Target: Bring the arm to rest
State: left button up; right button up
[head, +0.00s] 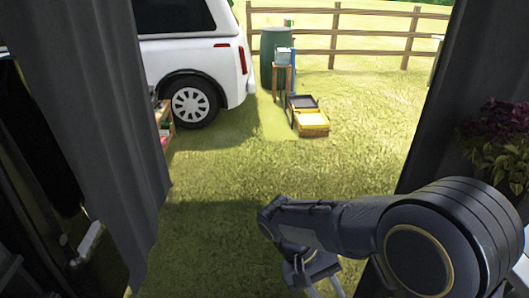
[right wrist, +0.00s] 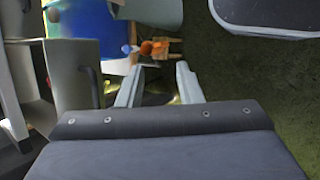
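My right arm (head: 345,225) comes in from the right in the head view, bent out over the grass. Its gripper (head: 325,289) hangs low at the bottom edge, partly cut off by the frame. In the right wrist view the two pale fingers of the right gripper (right wrist: 159,70) stand apart with nothing seen between them. My left gripper does not show in either view.
Dark curtains (head: 105,110) hang on the left, with a dark panel (head: 425,120) and a purple-leaved plant (head: 500,125) on the right. Beyond are open grass (head: 220,220), a white car (head: 195,55), a yellow box (head: 311,120), a green barrel (head: 270,45) and a wooden fence (head: 370,32).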

jog(key=s+d+r+m+t+y, duration=0.3)
jog(key=s+d+r+t+y, duration=0.35)
jog(key=s+t+y, duration=0.35)
notch_tip(320, 180, up, 16)
jog(key=p, duration=1.6)
jog(key=shift+s+d+g, duration=0.4)
jog(key=shift+d, duration=0.1)
